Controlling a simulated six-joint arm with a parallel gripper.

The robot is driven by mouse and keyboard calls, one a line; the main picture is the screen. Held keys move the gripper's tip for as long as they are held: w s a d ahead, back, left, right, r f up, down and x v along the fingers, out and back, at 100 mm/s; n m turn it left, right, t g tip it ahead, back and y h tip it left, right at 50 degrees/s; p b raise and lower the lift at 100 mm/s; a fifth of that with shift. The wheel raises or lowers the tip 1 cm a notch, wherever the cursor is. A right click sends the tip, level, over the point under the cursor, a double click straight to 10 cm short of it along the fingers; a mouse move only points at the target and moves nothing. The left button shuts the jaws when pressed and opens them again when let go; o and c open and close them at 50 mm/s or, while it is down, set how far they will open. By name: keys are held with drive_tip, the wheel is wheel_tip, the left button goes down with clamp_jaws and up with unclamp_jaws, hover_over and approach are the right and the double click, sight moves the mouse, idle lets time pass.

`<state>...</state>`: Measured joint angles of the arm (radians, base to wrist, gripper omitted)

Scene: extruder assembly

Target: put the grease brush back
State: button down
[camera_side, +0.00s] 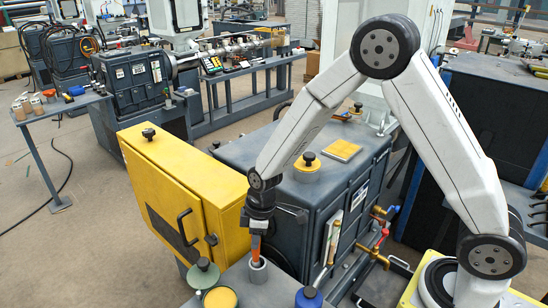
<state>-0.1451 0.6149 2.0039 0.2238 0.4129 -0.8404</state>
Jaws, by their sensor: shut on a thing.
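My gripper (259,233) points down over the near grey bench top and is shut on the grease brush. An orange part of the brush (256,249) shows below the fingers. The lower end of the brush is at the mouth of a small grey cylindrical holder (258,271) on the bench top. The brush looks about upright. How deep it sits in the holder is too small to tell, and its upper part is hidden by the gripper.
A green-lidded pot (203,273), a yellow-topped tin (220,297) and a blue-topped container (309,297) stand around the holder. An open yellow cabinet door (185,195) is close on the left. A dark machine housing (330,185) stands behind, with red-handled valves (378,240) to the right.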

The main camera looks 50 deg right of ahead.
drive_tip(key=shift+f, duration=0.5)
drive_tip(key=shift+c, duration=2.2)
unclamp_jaws()
drive_tip(key=shift+f, duration=0.2)
drive_tip(key=shift+s+d+r, duration=0.1)
drive_tip(key=shift+d+r, duration=0.05)
drive_tip(key=shift+r, duration=1.15)
drive_tip(key=shift+s+d+r, duration=0.15)
drive_tip(key=shift+r, duration=1.15)
drive_tip(key=shift+s+d+r, duration=0.1)
drive_tip(key=shift+d+r, duration=0.05)
drive_tip(key=shift+r, duration=1.15)
